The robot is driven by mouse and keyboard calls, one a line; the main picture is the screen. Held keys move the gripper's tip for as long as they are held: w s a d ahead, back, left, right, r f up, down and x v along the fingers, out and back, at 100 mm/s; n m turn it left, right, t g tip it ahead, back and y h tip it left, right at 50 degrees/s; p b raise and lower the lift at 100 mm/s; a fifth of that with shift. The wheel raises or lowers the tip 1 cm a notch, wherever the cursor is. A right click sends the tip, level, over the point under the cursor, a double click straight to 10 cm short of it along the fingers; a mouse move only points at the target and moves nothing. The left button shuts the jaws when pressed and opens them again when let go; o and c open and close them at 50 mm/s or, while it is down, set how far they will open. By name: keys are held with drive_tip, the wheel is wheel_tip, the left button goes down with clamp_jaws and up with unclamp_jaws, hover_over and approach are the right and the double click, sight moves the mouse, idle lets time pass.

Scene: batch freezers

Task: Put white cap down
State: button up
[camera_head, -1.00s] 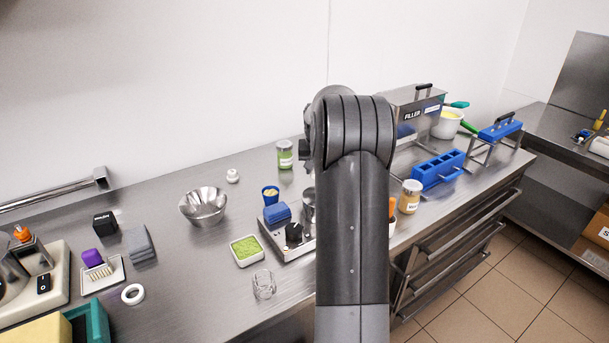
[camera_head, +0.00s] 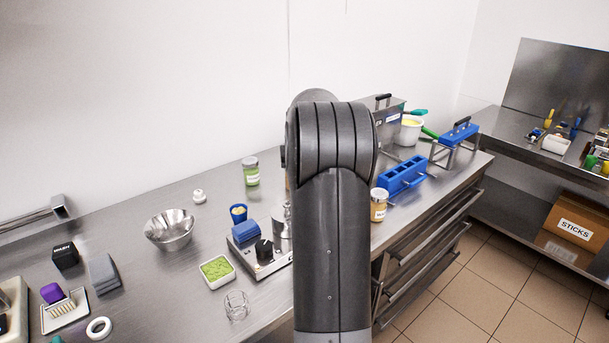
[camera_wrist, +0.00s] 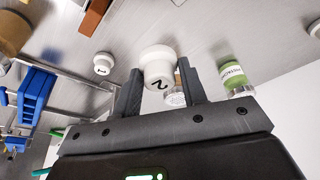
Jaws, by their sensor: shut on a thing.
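A white cap (camera_wrist: 157,68) marked "2" is between the two fingers of my gripper (camera_wrist: 160,88) in the wrist view, and the gripper is shut on it. My gripper and this cap are hidden behind my arm in the head view. Another white cap (camera_wrist: 104,63) marked "1" rests on the metal counter in the wrist view, to the left of the gripper. A small white piece (camera_head: 199,196) stands on the counter (camera_head: 130,208) in the head view, behind the steel bowl.
A jar with green contents (camera_head: 251,171) stands near the wall; it also shows right of the gripper in the wrist view (camera_wrist: 235,80).

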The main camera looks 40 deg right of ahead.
drive_tip(key=w+a+r+n+y, duration=0.1)
drive_tip(key=w+a+n, duration=0.3)
drive_tip(key=a, duration=0.5)
drive_tip(key=w+a+r+n+y, duration=0.1)
drive_tip(key=w+a, duration=0.4)
drive_tip(key=a, duration=0.3)
drive_tip(key=n+y, duration=0.1)
drive_tip(key=n, duration=0.5)
approach(168, 220)
drive_tip(key=s+a+r, duration=0.2)
drive_tip(key=s+r, duration=0.1)
drive_tip(key=r, duration=0.2)
drive_tip(key=shift+d+f, duration=0.15)
drive_tip(key=shift+f, duration=5.2)
drive_tip(key=o, duration=1)
